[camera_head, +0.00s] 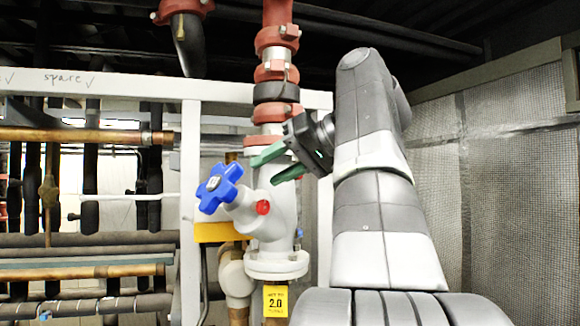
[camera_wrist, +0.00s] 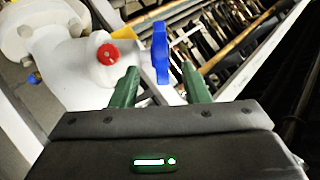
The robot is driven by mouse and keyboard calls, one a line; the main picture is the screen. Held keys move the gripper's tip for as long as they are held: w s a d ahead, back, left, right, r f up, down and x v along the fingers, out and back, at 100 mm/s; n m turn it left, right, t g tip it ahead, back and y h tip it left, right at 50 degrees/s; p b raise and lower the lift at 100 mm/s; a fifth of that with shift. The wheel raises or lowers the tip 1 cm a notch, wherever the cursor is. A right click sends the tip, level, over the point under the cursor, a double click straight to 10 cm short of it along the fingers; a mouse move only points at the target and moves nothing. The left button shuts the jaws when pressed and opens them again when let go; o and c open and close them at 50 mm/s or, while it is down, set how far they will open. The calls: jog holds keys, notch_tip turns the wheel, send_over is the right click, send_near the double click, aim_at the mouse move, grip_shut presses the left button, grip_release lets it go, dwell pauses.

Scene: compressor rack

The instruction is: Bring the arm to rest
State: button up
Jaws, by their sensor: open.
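My gripper (camera_head: 283,168) is open and empty, with two green fingers pointing left toward the valve. In the head view the blue star-shaped handwheel (camera_head: 218,188) is on the white valve body (camera_head: 272,212), lower left of the fingers. A red round cap (camera_head: 263,207) is on the valve's side. In the wrist view my gripper (camera_wrist: 157,88) has its fingers apart, and the blue handwheel (camera_wrist: 160,50) shows edge-on between and beyond them. The red cap (camera_wrist: 107,54) is left of it. I cannot tell the exact gap to the handwheel.
A red-collared vertical pipe (camera_head: 275,70) rises behind my gripper. A white frame post (camera_head: 190,200) and copper pipes (camera_head: 80,135) stand at left. A yellow tag (camera_head: 275,301) hangs below the valve. A mesh panel (camera_head: 510,190) is at right.

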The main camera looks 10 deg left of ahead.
aim_at(222, 195)
jog(key=shift+s+d+r, duration=0.1)
jog(key=shift+d+r, duration=0.05)
jog(key=shift+d, duration=0.3)
jog(key=shift+a, duration=0.1)
jog(key=p+x, duration=0.1)
jog(key=x, duration=1.2)
jog(key=shift+a, duration=0.35)
